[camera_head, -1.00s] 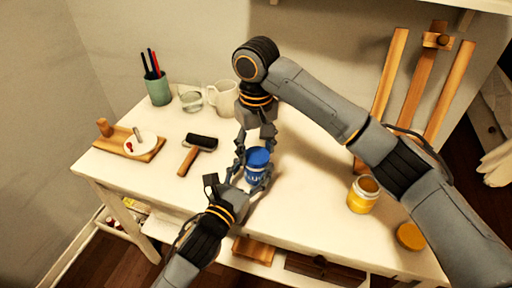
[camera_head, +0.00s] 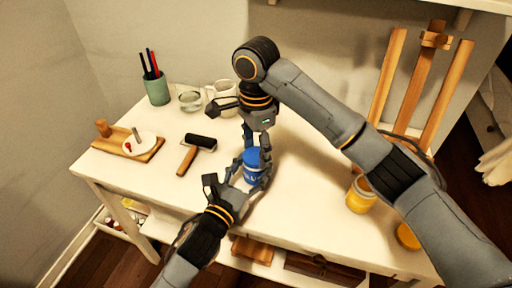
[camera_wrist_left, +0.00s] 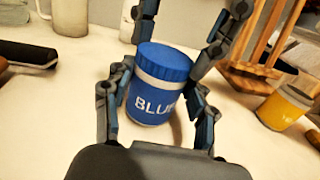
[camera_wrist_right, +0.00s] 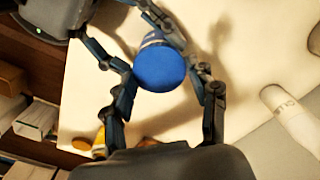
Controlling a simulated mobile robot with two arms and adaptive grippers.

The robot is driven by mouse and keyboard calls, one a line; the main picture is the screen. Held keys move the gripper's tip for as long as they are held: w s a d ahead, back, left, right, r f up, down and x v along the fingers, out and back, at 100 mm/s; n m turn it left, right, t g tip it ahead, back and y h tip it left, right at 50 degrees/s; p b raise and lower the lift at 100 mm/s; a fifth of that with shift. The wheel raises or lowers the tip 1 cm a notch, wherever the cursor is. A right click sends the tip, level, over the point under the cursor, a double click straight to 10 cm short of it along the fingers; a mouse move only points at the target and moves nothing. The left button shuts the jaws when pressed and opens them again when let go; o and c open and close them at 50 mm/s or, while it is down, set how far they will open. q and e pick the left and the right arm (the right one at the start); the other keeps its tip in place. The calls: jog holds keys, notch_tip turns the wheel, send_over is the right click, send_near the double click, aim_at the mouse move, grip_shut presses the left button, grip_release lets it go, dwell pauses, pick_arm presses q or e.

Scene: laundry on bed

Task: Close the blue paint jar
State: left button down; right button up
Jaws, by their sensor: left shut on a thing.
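My left gripper (camera_head: 247,182) is shut on the jar's body, a finger on each side. My right gripper (camera_head: 230,122) is open and empty above the jar. In the right wrist view the lid (camera_wrist_right: 159,68) shows from above between its spread fingers. I cannot tell how tightly the lid is seated.
A yellow jar (camera_head: 360,197) and a yellow lid (camera_head: 407,238) stand to the right by a wooden easel (camera_head: 418,90). A black roller (camera_head: 200,141) lies to the left. A green pen cup (camera_head: 157,90), a glass (camera_head: 189,99) and a white mug (camera_head: 222,93) stand behind.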

jog(key=o, duration=0.4)
notch_tip(320, 180, up, 12)
jog(key=shift+r, duration=0.1)
dwell(0.4)
pick_arm(q)
jog(key=shift+c, duration=1.8)
grip_release()
jog(key=v, duration=1.2)
